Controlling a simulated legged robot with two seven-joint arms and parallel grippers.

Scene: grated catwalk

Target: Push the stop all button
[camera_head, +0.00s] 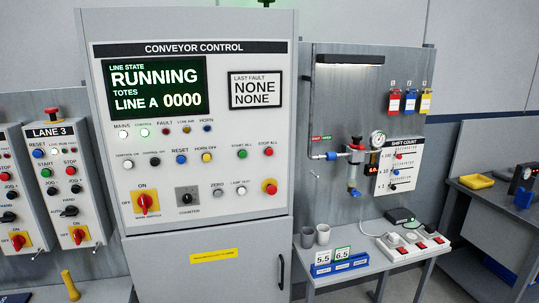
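The stop all button (268,152) is a small red round button on the grey conveyor control cabinet (230,250), at the right end of the upper button row, under a "STOP ALL" label. The green start all button (242,154) sits just left of it. The display (155,87) reads "RUNNING", "LINE A 0000". The last fault panel (255,90) reads "NONE". Neither of my grippers shows in the view, and nothing covers the button.
Lane 3 box (67,185) with its own red and green buttons hangs left of the cabinet. The space before the cabinet's panel looks clear.

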